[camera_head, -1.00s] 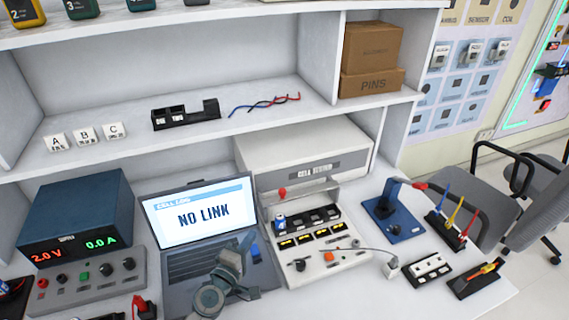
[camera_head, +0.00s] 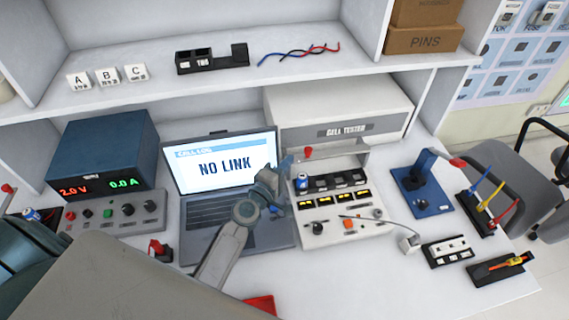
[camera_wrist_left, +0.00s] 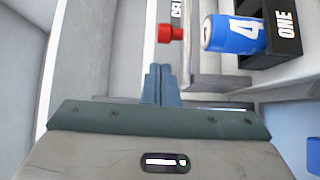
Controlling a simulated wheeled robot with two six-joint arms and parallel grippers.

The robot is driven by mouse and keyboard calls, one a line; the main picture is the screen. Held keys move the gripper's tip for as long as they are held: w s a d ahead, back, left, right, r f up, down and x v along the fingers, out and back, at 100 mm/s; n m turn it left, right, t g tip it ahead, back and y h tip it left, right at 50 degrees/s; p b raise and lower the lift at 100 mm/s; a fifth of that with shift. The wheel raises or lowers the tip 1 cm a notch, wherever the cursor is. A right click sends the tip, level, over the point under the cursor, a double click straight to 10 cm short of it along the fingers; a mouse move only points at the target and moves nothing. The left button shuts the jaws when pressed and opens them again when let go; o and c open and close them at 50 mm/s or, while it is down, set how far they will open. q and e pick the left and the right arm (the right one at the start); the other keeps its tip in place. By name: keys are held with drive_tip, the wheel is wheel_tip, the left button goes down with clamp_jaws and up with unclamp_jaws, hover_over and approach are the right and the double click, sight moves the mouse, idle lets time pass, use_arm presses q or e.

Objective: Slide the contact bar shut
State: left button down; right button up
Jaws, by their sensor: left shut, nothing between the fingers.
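The cell tester (camera_head: 345,236) stands right of the laptop. A pale contact bar (camera_head: 345,158) runs along the back of its row of cell slots, with a red knob (camera_head: 308,152) at its left end. One blue cell (camera_head: 303,182) sits in the leftmost slot; the other slots look empty. My left gripper (camera_head: 286,163) is shut and empty, just left of the knob. In the left wrist view the closed fingertips (camera_wrist_left: 160,72) point toward the red knob (camera_wrist_left: 170,33), with a visible gap. The blue cell marked 4 (camera_wrist_left: 233,33) lies beside the label ONE. My right gripper is not in view.
The laptop (camera_head: 222,165) reads NO LINK and lies behind my left arm. A blue power supply (camera_head: 103,150) stands at the left. A blue fixture (camera_head: 422,190), a black-and-white block (camera_head: 447,250) and a probe rack (camera_head: 478,218) are on the right. A shelf (camera_head: 225,85) overhangs behind.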

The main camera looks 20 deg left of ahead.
sight(298, 156)
use_arm(q)
drive_tip(key=w, duration=0.4)
drive_tip(key=w+d, duration=0.1)
drive_tip(key=w, duration=0.1)
drive_tip(key=shift+w, duration=0.2)
drive_tip(key=shift+s+d, duration=0.1)
drive_tip(key=s+d, duration=0.2)
drive_tip(key=s, duration=0.1)
drive_tip(key=s+d, duration=0.1)
drive_tip(key=s, duration=0.1)
drive_tip(key=shift+s+d, duration=0.2)
drive_tip(key=shift+d, duration=0.15)
drive_tip(key=shift+a, duration=0.1)
